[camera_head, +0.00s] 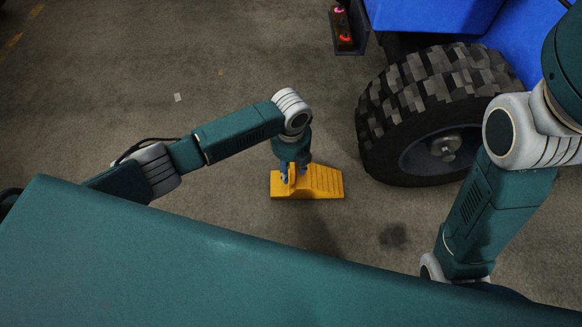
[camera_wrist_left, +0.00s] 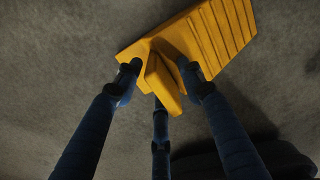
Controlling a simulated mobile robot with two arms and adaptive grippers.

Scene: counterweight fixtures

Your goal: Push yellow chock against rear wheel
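The yellow chock (camera_head: 322,182) lies on the floor left of the rear wheel (camera_head: 407,122), with a small gap of floor between them. Its ridged slope faces the wheel, and its raised handle is at the left end. My left gripper (camera_head: 292,174) comes down from above onto the handle. In the left wrist view, the blue fingers (camera_wrist_left: 160,76) close around the handle of the chock (camera_wrist_left: 215,38). A dark round shape at the lower right there looks like the tire (camera_wrist_left: 250,160). My right arm comes in from the right; its gripper is hidden.
The blue vehicle body (camera_head: 435,14) is above and behind the wheel. A dark block with red lights (camera_head: 343,30) stands on the floor at the top. Carpeted floor (camera_head: 150,80) is open to the left, with a small pale scrap (camera_head: 178,97). A dark stain (camera_head: 394,236) lies below the wheel.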

